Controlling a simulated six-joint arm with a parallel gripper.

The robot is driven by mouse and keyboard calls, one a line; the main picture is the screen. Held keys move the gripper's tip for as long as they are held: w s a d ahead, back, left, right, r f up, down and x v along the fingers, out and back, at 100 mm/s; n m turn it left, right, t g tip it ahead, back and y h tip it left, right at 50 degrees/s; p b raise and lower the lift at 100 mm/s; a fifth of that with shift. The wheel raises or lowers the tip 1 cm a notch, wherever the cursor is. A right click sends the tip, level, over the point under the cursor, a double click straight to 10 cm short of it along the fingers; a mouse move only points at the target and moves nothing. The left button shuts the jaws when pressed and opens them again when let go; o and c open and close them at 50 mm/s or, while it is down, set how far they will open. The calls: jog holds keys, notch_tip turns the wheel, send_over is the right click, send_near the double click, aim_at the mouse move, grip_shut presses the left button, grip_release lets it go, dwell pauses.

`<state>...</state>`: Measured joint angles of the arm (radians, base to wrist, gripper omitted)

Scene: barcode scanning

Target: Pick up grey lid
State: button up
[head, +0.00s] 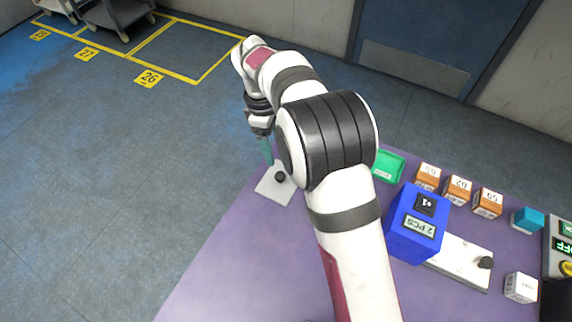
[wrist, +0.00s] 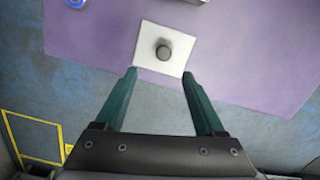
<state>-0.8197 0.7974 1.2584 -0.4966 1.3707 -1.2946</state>
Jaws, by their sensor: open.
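The grey lid is a light square plate with a dark round knob; it lies flat near the far left edge of the purple table in the head view (head: 270,189). In the wrist view the lid (wrist: 150,50) lies just beyond my fingertips, with its knob upright near its middle. My gripper (wrist: 160,76) is open and empty, its two green fingers spread apart and pointing toward the lid. In the head view my gripper (head: 267,160) hangs over the table edge beside the lid, and my arm hides part of the area to its right.
On the purple table (head: 232,270) to the right stand a blue box (head: 415,225), a green tray (head: 388,166), several orange boxes (head: 458,189), a second white lid with a knob (head: 462,262), a white cube (head: 520,288) and a teal cube (head: 527,220). The table's left part is clear.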

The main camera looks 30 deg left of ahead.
aim_at(280, 175)
jog(key=f, duration=0.3)
jog(key=d+f, duration=0.1)
jog(key=f, duration=0.6)
jog(key=shift+s+d, duration=0.2)
jog(key=shift+s, duration=0.05)
grip_shut()
